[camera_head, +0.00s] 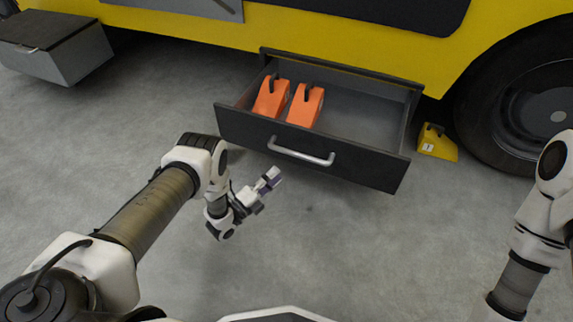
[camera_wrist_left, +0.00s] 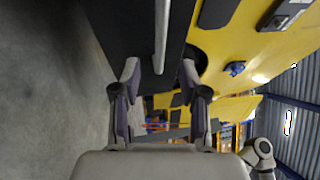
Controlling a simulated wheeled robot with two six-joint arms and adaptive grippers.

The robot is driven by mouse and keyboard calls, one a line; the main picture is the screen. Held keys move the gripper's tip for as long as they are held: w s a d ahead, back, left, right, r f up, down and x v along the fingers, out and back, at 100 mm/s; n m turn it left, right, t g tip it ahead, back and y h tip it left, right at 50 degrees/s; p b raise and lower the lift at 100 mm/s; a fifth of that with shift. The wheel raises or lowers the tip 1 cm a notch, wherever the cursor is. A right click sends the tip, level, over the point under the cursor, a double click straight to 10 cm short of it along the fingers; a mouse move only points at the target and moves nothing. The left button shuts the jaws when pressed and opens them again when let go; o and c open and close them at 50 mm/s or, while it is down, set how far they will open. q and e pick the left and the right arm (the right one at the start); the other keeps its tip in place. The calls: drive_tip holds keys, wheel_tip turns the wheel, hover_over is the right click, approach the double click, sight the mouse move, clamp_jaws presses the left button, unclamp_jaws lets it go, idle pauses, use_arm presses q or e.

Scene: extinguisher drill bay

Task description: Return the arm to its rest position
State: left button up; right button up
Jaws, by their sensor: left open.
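My left gripper (camera_head: 268,182) is in front of the open drawer, below and left of its handle in the head view. It is open and empty, and its two fingers stand apart in the left wrist view (camera_wrist_left: 158,80). The drawer's silver handle (camera_head: 301,152) also shows in the left wrist view (camera_wrist_left: 161,35), beyond the fingers and apart from them. My right arm (camera_head: 532,240) comes in at the right edge of the head view, and its gripper is out of the frame.
The dark drawer (camera_head: 375,172) is pulled out of the yellow vehicle (camera_head: 400,60) and holds two orange wedge-shaped blocks (camera_head: 271,98). A yellow chock (camera_head: 437,143) lies by the wheel (camera_head: 525,105). A grey box (camera_head: 70,55) is at upper left.

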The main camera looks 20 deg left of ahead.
use_arm(q)
drive_tip(key=shift+s+a+f, duration=0.1)
drive_tip(key=shift+s+a, duration=0.15)
drive_tip(key=shift+s, duration=0.3)
